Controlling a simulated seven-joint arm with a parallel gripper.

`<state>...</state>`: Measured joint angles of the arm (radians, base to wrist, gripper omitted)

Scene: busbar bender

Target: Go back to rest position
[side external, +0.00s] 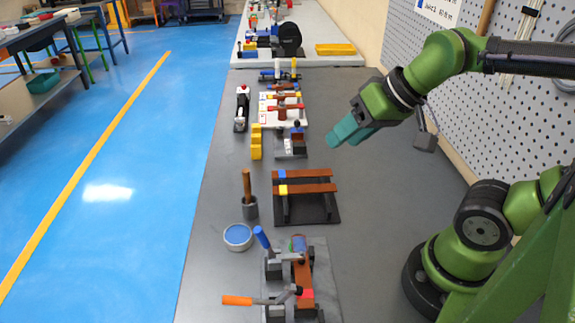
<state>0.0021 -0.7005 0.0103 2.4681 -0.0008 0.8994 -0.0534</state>
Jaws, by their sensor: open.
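My gripper (341,134) has teal fingers at the end of my green arm. It hangs in the air above the right half of the grey bench (390,228), pointing down and to the left. It is apart from everything on the bench and nothing shows between its fingers. The near finger hides part of the far one.
A black rack (307,209) with two copper bars stands below my gripper in the picture. A bender (303,272) with blue and orange handles is at the front. A blue-topped cup (238,237) and yellow blocks (256,142) are left. A pegboard wall (480,110) stands right.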

